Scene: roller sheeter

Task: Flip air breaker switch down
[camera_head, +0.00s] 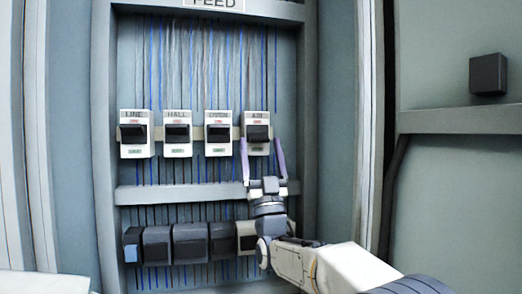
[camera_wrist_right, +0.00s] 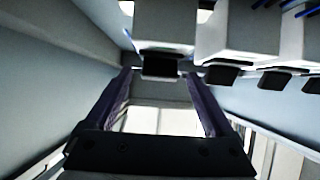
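The air breaker (camera_head: 257,118) is the rightmost of the white breakers in the row on the panel, its label reading AIR. Its black switch (camera_head: 258,133) looks level with those of its neighbours; I cannot tell its exact position. My right gripper (camera_head: 261,142) is open, with one purple finger on each side of the breaker's lower part. In the right wrist view, the black switch (camera_wrist_right: 160,67) shows between the two spread fingers (camera_wrist_right: 158,76), under the white housing (camera_wrist_right: 165,22). I cannot tell whether the fingers touch it. My left gripper is not in view.
Breakers labelled LINE (camera_head: 134,148) and HALL (camera_head: 177,149), and a third (camera_head: 218,148), stand to the left. A grey ledge (camera_head: 180,194) crosses below, above several dark blocks (camera_head: 157,246). The cabinet's right side wall (camera_head: 312,110) is close to the air breaker.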

